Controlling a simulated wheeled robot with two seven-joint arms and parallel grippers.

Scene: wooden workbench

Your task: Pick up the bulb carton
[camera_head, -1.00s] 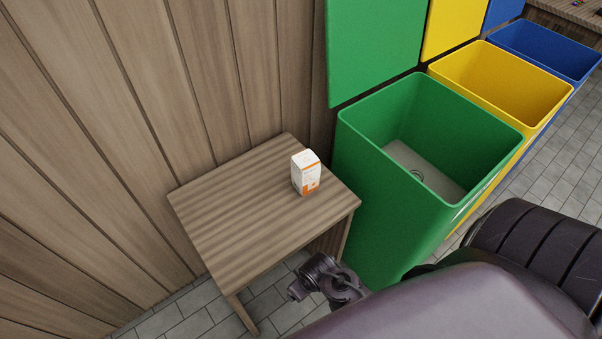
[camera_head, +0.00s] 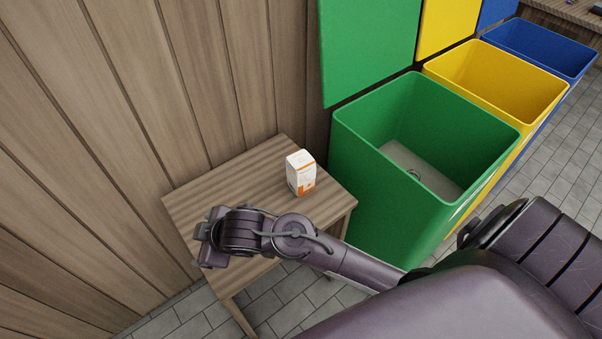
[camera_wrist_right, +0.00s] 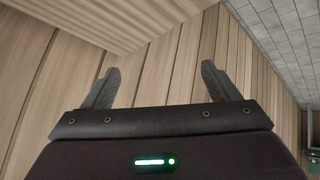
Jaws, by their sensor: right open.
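The bulb carton (camera_head: 301,173) is a small white box with orange markings. It stands upright on the small wooden table (camera_head: 262,160), near the edge by the green bin. My right gripper (camera_head: 204,240) is over the left front part of the table in the head view, apart from the carton and to its left. In the right wrist view my right gripper (camera_wrist_right: 160,85) has its two fingers spread wide with nothing between them. The carton does not show in that view. My left gripper is in neither view.
A green bin (camera_head: 375,200) stands open right of the table, with yellow (camera_head: 500,80) and blue (camera_head: 545,45) bins beyond it. A wooden plank wall (camera_head: 110,150) rises behind and left of the table. Grey tiled floor (camera_head: 560,160) lies right of the bins.

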